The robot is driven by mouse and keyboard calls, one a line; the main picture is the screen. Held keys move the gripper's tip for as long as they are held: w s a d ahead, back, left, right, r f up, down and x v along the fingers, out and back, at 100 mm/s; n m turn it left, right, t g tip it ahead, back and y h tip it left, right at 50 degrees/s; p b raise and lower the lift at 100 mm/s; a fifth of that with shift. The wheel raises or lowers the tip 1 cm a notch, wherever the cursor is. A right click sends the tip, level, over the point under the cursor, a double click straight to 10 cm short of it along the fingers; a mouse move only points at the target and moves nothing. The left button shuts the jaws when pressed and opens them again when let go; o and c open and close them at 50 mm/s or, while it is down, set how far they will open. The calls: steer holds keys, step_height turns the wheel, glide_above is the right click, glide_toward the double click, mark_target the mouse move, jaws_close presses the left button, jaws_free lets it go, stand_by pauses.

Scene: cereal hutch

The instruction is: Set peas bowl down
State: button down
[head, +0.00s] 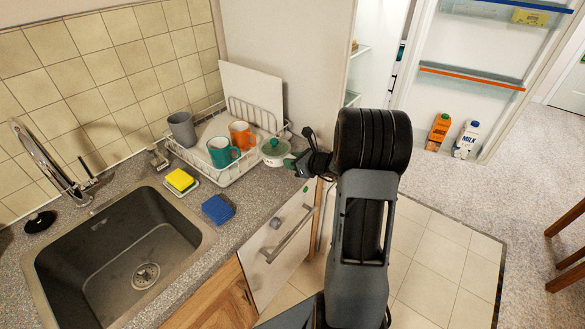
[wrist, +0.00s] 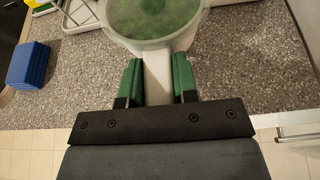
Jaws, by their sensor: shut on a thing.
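The peas bowl (head: 274,151) is a white round bowl with a handle, and green shows at its top. In the head view it is at the counter's right end, just right of the dish rack. In the wrist view the bowl (wrist: 155,22) is at the top edge, partly cut off, with its pale handle between the green fingertips. My gripper (head: 296,163) is shut on this handle; the fingers (wrist: 157,82) sit on either side of it. I cannot tell whether the bowl's base touches the counter.
The white dish rack (head: 235,172) holds a grey cup, a teal mug (head: 222,152), an orange mug (head: 242,135) and a board. A blue sponge (head: 218,209) and a yellow sponge (head: 180,181) lie by the sink (head: 120,255). Bare counter (wrist: 235,75) lies around the gripper.

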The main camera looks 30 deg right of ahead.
mark_target(293, 175)
steer(key=f, duration=0.3)
steer(key=shift+w+p, duration=0.2)
steer(key=shift+p, duration=0.1)
steer(key=shift+f, duration=0.15)
steer(key=shift+f, duration=0.1)
steer(key=shift+f+b, duration=0.15)
steer(key=shift+b, duration=0.15)
steer(key=c, duration=0.9)
jaws_free()
